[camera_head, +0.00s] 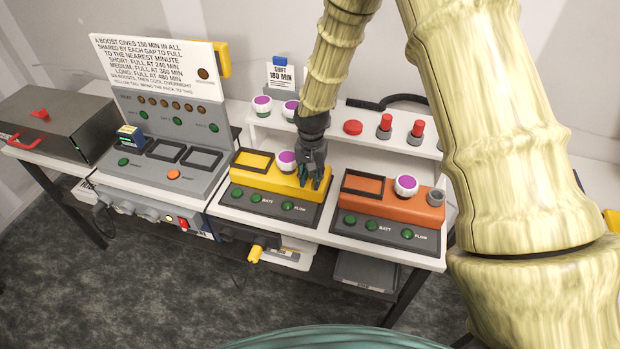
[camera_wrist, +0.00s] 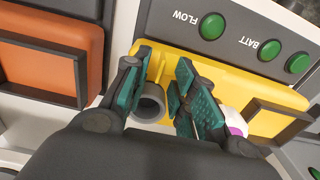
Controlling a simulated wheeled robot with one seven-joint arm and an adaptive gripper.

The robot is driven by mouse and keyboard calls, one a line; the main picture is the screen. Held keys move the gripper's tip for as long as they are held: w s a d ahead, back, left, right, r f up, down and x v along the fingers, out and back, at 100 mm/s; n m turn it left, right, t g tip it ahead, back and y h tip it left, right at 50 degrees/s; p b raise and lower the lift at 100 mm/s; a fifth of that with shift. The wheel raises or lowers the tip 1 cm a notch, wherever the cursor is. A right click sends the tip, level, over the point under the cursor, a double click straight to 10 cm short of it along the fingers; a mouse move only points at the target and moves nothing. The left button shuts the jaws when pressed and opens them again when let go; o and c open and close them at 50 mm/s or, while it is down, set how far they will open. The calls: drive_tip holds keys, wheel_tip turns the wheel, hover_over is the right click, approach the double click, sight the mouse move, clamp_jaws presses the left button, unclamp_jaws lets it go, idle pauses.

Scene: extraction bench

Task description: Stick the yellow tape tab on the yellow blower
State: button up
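The yellow blower (camera_head: 262,177) stands on the bench, with a dark front panel of green lights and a black-framed recess. It also fills much of the wrist view (camera_wrist: 225,80). My gripper (camera_head: 316,183) points down over the blower's right end. In the wrist view, my gripper (camera_wrist: 165,66) has its teal-padded fingers apart, with the blower's grey round port (camera_wrist: 150,103) showing between them. Yellow shows between the fingertips, but I cannot tell a separate tape tab from the blower's body. Whether the fingers touch the blower is unclear.
An orange blower (camera_head: 390,200) stands close on the right. A white-and-purple knob (camera_head: 287,161) is just left of my gripper. A raised shelf (camera_head: 345,138) with red-topped items runs behind. A grey charger (camera_head: 165,150) and a sign (camera_head: 155,62) with a yellow piece (camera_head: 223,60) stand left.

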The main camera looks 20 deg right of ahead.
drive_tip(key=shift+w+d, duration=0.1)
drive_tip(key=shift+d, duration=0.25)
drive_tip(key=shift+a+r, duration=0.1)
drive_tip(key=shift+w+r, duration=0.1)
drive_tip(key=shift+r, duration=0.15)
wheel_tip(320, 180, up, 11)
drive_tip(key=shift+s, duration=0.25)
drive_tip(key=shift+r, duration=0.1)
